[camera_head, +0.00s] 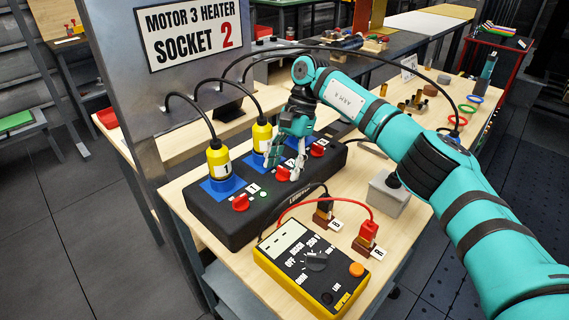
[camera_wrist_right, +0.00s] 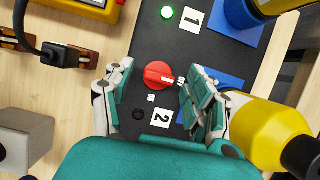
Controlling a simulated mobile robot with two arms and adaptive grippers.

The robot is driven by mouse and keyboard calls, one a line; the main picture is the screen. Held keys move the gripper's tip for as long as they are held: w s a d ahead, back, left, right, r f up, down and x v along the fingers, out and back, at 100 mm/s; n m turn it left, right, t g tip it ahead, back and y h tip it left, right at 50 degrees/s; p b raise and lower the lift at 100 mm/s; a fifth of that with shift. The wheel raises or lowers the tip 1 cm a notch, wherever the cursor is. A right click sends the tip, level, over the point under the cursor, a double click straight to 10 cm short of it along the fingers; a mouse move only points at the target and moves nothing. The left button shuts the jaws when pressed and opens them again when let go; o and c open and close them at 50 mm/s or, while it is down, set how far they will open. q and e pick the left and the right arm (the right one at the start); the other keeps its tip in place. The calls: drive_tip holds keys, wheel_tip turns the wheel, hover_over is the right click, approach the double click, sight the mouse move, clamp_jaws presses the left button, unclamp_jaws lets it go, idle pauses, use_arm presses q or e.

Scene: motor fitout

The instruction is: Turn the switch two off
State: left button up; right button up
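The black switch box (camera_head: 220,222) lies on the wooden table with red knobs in a row. In the right wrist view, the red knob of switch two (camera_wrist_right: 159,76) sits between the fingers of my right gripper (camera_wrist_right: 153,84). The fingers are apart, with a visible gap on both sides of the knob. The knob's white line lies roughly sideways, toward a small white mark. The label "2" (camera_wrist_right: 160,118) and a dark round indicator (camera_wrist_right: 139,114) are below it. In the head view my right gripper (camera_head: 284,160) hides part of switch two. My left gripper is out of view.
Yellow numbered plugs on blue sockets, such as plug 1 (camera_head: 218,160), stand close beside the gripper. Red knob 1 (camera_head: 240,202) and knob 3 (camera_head: 317,149) flank it. Indicator 1 (camera_wrist_right: 167,12) glows green. A yellow multimeter (camera_head: 310,265) lies in front.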

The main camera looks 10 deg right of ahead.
drive_tip(key=v, duration=0.7)
drive_tip(key=shift+r, duration=0.2)
drive_tip(key=shift+d, duration=0.15)
